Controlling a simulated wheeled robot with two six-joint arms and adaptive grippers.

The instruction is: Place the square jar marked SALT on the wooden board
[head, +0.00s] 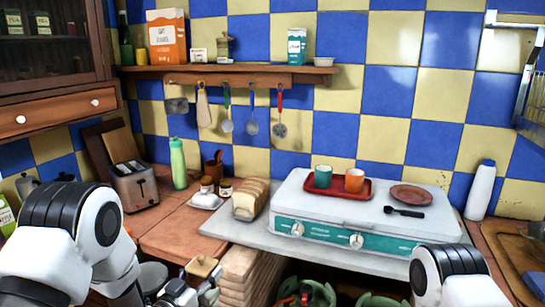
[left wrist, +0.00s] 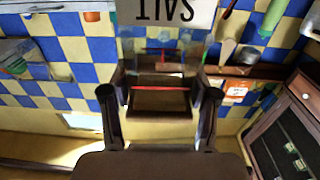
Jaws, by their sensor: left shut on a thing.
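The square salt jar, with clear walls, a white label and a brown lid, is between the fingers of my left gripper (left wrist: 160,98). Its label (left wrist: 174,10) shows upside down in the left wrist view. In the head view my left gripper (head: 180,294) is low at the bottom edge, partly cut off, beside the jar's brown lid (head: 203,266). The left gripper is shut on the jar. A flat brown wooden board (head: 510,278) lies at the lower right, partly out of frame. My right gripper is out of view; only its arm shows.
A white stove (head: 320,213) with a red tray (head: 338,192) of cups stands right of a bread loaf (head: 250,198). A toaster (head: 135,185), green bottle (head: 178,163) and small jars stand left. A white bottle (head: 481,190) stands near the wooden board.

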